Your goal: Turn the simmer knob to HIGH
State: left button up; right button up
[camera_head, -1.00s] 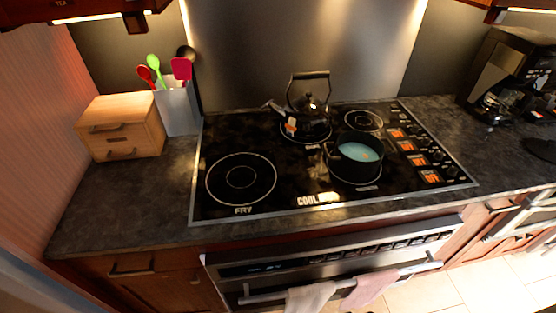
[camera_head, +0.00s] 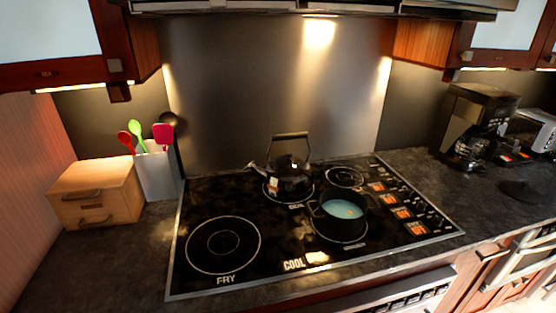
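The black cooktop (camera_head: 200,276) is set into the dark counter. Its knobs (camera_head: 421,206) run in a row along the right side, beside orange-lit labels (camera_head: 402,213). The labels and knob positions are too small to read, so I cannot tell which knob is the simmer one. A dark pot (camera_head: 338,223) with blue liquid stands on the front right burner. A black kettle (camera_head: 288,183) stands on a rear burner, left of the pot. Neither of my grippers is in view.
A wooden box (camera_head: 97,193) and a white utensil holder (camera_head: 158,176) stand left of the cooktop. A coffee maker (camera_head: 472,125) and a toaster (camera_head: 531,128) stand at the right. Counter between cooktop and coffee maker is mostly clear. Wall cabinets (camera_head: 80,50) hang above.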

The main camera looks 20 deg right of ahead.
aim_at(422, 206)
jog(key=z, duration=1.45)
